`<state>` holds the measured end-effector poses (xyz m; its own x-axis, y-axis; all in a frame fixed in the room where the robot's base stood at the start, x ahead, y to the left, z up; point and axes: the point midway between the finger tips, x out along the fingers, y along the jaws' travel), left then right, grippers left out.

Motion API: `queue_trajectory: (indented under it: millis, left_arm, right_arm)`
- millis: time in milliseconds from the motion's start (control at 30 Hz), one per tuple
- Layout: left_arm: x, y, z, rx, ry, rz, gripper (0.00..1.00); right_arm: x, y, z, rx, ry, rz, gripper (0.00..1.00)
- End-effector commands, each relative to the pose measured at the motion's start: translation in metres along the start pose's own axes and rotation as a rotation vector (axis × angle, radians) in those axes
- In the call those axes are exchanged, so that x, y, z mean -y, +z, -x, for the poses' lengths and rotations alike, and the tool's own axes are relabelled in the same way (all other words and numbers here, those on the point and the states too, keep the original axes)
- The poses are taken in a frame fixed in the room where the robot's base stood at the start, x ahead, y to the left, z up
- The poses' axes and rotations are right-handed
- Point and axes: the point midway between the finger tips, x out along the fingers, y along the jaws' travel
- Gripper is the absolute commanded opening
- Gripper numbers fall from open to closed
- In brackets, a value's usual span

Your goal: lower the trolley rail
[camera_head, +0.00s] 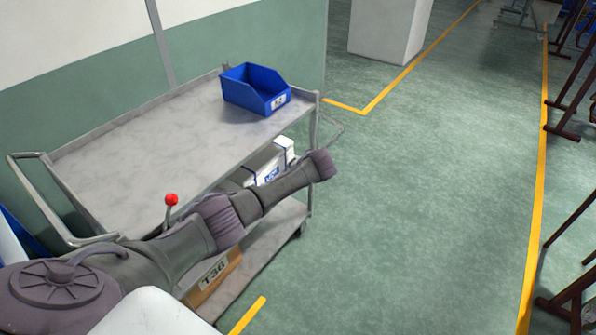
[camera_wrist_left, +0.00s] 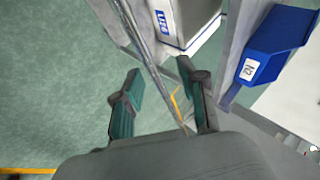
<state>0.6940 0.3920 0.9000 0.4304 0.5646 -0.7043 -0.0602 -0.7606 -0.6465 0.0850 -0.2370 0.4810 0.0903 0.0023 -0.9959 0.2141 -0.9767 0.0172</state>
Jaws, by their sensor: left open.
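The grey metal trolley (camera_head: 140,150) stands beside the wall. A thin bent rail (camera_head: 344,127) sticks out at its right end, by the corner post. My left arm reaches across the trolley's near side, and its wrist is just below this rail. In the head view the left fingers are hidden. In the left wrist view my left gripper (camera_wrist_left: 159,67) is open and empty. A thin grey bar (camera_wrist_left: 150,62) runs lengthwise between its fingers; whether it touches them I cannot tell. It looks like the trolley's rail or edge. My right gripper is not in view.
A blue bin (camera_head: 255,89) sits on the top shelf. A red-knobbed lever (camera_head: 171,200) stands near the front edge.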

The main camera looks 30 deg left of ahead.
Motion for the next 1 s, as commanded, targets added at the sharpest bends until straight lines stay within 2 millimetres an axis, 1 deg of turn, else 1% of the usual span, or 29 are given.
queue_trajectory:
  millis: [167, 267, 367, 600, 733, 800, 900, 1000]
  left_arm:
    - [0.0, 0.0, 0.004, 0.001, -0.001, 0.0, 0.41]
    - [0.0, 0.0, 0.013, 0.0, 0.0, -0.001, 0.41]
    - [-0.001, 0.0, 0.027, -0.003, 0.0, -0.001, 0.41]
    - [-0.001, -0.001, 0.075, -0.003, 0.001, 0.0, 0.41]
    - [-0.001, -0.001, 0.099, -0.004, 0.001, -0.001, 0.41]
    - [-0.002, -0.002, 0.108, -0.004, 0.001, -0.002, 0.41]
    - [-0.002, -0.002, 0.117, -0.002, 0.0, -0.001, 0.41]
    - [-0.001, -0.001, 0.12, 0.0, 0.0, -0.001, 0.41]
  right_arm:
    - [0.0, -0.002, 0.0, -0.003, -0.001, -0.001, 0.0]
    - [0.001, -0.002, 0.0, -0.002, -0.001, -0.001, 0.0]
    - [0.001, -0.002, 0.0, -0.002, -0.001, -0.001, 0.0]
    - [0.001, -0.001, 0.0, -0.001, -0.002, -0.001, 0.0]
    - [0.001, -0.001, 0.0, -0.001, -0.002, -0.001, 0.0]
    - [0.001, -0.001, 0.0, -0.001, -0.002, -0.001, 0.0]
    - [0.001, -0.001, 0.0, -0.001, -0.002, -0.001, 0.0]
    - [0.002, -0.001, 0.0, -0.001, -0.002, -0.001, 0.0]
